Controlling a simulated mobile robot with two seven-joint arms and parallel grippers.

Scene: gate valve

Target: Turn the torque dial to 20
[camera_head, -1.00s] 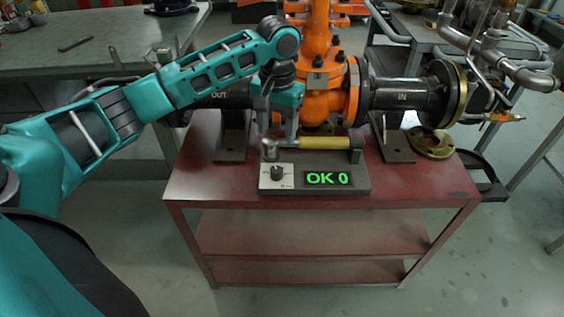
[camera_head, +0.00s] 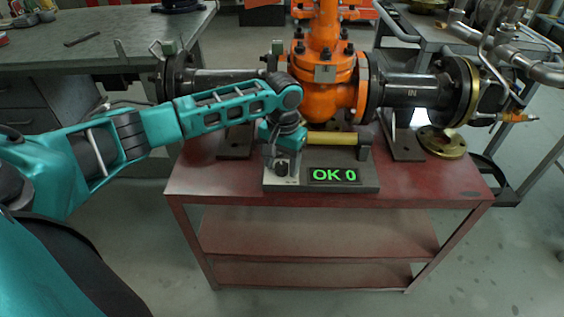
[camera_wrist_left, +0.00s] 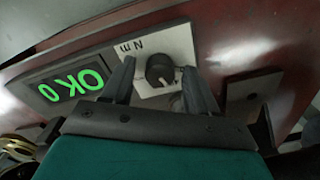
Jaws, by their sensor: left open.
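The torque dial is a black knob (camera_head: 281,169) on a pale plate at the left of a grey tester box (camera_head: 322,187) on the red cart. Its display (camera_head: 334,175) reads "OK 0" in green. In the left wrist view the knob (camera_wrist_left: 160,70) sits on the white plate marked "N m", its pointer line towards the lower right. My left gripper (camera_head: 281,165) is open, its fingers reaching down at the dial. In the wrist view the fingers (camera_wrist_left: 158,85) stand on either side of the knob, with gaps showing. My right gripper is not in view.
A yellow-handled torque wrench (camera_head: 332,138) lies along the back of the tester. Behind it stands the orange gate valve (camera_head: 329,85) with dark flanged pipes. A brass flange (camera_head: 441,141) lies at the cart's right. The cart's front right top (camera_head: 425,182) is clear.

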